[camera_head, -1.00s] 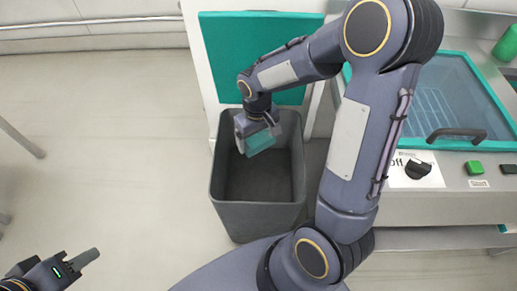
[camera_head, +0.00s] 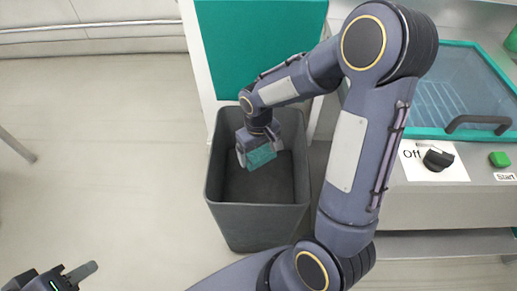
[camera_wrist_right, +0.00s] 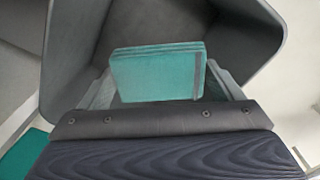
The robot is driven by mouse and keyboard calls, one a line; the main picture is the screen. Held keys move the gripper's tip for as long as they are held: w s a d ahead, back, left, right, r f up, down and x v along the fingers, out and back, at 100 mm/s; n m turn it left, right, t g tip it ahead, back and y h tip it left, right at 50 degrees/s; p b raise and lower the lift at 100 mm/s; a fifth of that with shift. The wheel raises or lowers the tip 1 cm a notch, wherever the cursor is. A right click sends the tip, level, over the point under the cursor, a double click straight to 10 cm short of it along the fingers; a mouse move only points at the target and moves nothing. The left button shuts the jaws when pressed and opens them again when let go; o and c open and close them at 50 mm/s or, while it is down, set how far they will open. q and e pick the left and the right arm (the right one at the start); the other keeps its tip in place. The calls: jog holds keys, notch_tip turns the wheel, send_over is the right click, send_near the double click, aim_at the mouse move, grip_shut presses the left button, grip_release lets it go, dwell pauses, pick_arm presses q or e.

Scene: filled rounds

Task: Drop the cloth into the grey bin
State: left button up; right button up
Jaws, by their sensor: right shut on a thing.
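The teal folded cloth (camera_head: 262,155) is held by my right gripper (camera_head: 258,157), which is shut on it. In the right wrist view the cloth (camera_wrist_right: 158,73) shows as a layered pad between the two fingers, with the bin's inside beyond it. The grey bin (camera_head: 256,220) stands upright on the floor with its top open. The right gripper is over the bin's opening, within its rim as seen from the head; its exact height is hard to tell. My left gripper (camera_head: 78,277) is at the bottom left, partly cut off, and its jaw opening is unclear.
A white unit with a teal panel (camera_head: 262,50) stands behind the bin. A steel machine with a glass lid (camera_head: 455,98), a black knob (camera_head: 438,159) and a green start button (camera_head: 499,159) stands at the right. The floor (camera_head: 100,160) at the left is clear.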

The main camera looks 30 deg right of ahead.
jog(key=o, duration=0.8)
jog(key=shift+c, duration=0.2)
notch_tip(320, 180, up, 7)
jog(key=shift+r+p, duration=0.1)
jog(key=shift+p, duration=0.75)
jog(key=shift+r, duration=0.25)
